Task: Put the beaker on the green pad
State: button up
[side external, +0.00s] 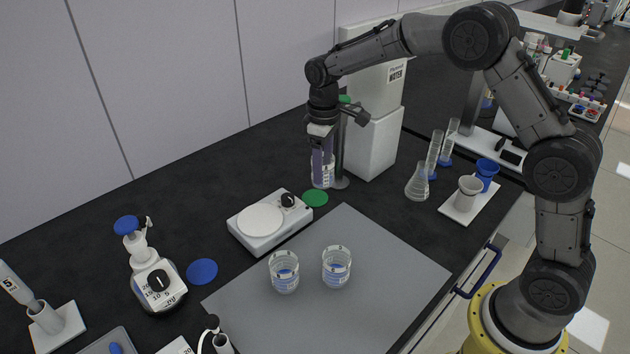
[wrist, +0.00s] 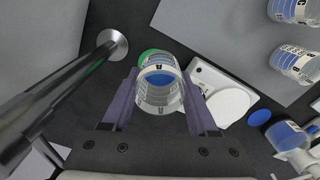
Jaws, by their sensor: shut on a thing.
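My gripper (side external: 322,155) is shut on a clear beaker (side external: 323,176) with white markings. In the wrist view the beaker (wrist: 160,84) sits between the two purple fingers (wrist: 160,105), with blue showing in it. The green pad (side external: 315,198) is a small disc on the dark bench. In the side external view the beaker appears just behind the pad. In the wrist view the pad (wrist: 146,55) is partly hidden behind the beaker's upper edge. I cannot tell whether the beaker's base touches the bench or hangs above it.
A metal post (wrist: 112,43) on a round foot and a white water dispenser (side external: 372,140) stand close by. A white hotplate (side external: 262,222) is left of the pad. Two more beakers (side external: 284,271) (side external: 336,266) stand on the grey mat (side external: 390,262). A blue pad (side external: 202,271) lies farther left.

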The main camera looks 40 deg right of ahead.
jog(key=w+f, duration=0.2)
jog(key=shift+w+f, duration=0.15)
jog(key=shift+f, duration=0.15)
jog(key=shift+w+f, duration=0.15)
jog(key=shift+f, duration=1.5)
jog(key=shift+f, duration=0.2)
jog(key=o, duration=1.4)
jog(key=shift+r, duration=0.1)
